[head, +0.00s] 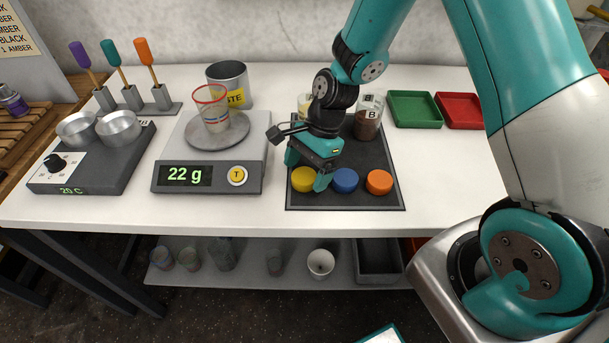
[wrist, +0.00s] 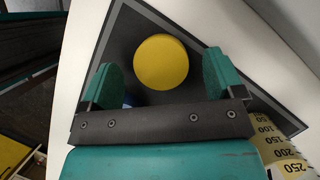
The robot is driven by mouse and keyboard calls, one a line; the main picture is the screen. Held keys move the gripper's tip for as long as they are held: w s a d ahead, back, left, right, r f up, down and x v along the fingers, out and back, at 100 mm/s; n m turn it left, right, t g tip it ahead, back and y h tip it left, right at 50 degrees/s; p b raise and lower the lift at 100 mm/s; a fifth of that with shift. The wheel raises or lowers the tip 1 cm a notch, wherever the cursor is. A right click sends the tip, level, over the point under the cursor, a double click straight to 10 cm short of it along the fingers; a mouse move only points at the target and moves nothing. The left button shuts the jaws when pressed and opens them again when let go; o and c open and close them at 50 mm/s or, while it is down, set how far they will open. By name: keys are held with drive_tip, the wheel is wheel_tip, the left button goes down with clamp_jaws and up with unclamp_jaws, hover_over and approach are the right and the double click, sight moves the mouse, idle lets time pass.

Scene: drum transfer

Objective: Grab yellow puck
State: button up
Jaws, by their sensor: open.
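The yellow puck (head: 303,180) lies on the dark mat (head: 345,202) at the left of a row with a blue puck (head: 345,180) and an orange puck (head: 379,182). My gripper (head: 306,172) is just above the yellow puck, pointing down. In the wrist view the yellow puck (wrist: 161,62) shows between the two teal fingers of my open gripper (wrist: 161,80), with a gap on each side. A bit of blue shows by the left finger. I cannot tell the exact height of the fingers over the puck.
A beaker marked B (head: 368,120) stands behind the pucks, with another container partly hidden by my arm. The scale (head: 210,172) reading 22 g, holding a cup (head: 212,108), is to the left. Green (head: 414,109) and red (head: 460,110) trays are at back right.

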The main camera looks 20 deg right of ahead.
drive_tip(key=shift+a+f, duration=0.15)
drive_tip(key=shift+f, duration=0.35)
drive_tip(key=shift+c, duration=0.2)
drive_tip(key=c, duration=1)
drive_tip(key=shift+r, duration=0.2)
